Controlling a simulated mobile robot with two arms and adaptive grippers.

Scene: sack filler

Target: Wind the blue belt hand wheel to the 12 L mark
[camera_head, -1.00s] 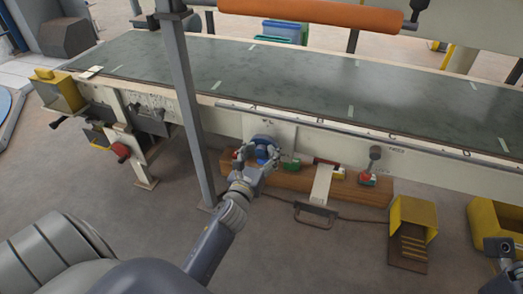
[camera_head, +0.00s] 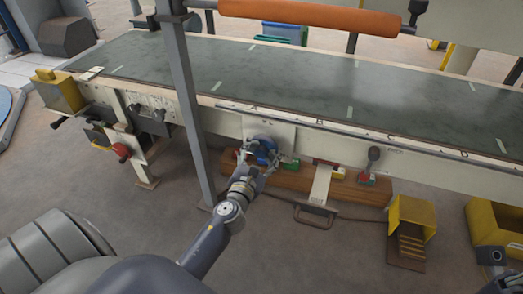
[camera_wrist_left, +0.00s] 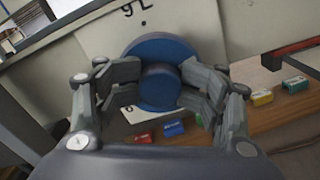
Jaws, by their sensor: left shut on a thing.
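The blue hand wheel (camera_head: 262,150) sits on a pale plate (camera_head: 283,133) on the side of the belt frame. In the left wrist view the wheel (camera_wrist_left: 157,49) is a blue disc with a round blue hub in front. My left gripper (camera_head: 259,161) is shut on the wheel; in the left wrist view its fingers (camera_wrist_left: 160,92) lie on both sides of the hub. A mark that looks like "9 L" (camera_wrist_left: 133,9) shows above the wheel, tilted. The 12 L mark cannot be made out.
The grey-green belt (camera_head: 300,80) runs above the wheel. A wooden beam (camera_head: 290,184) with small coloured blocks lies below it. A grey post (camera_head: 185,100) stands left of my left arm.

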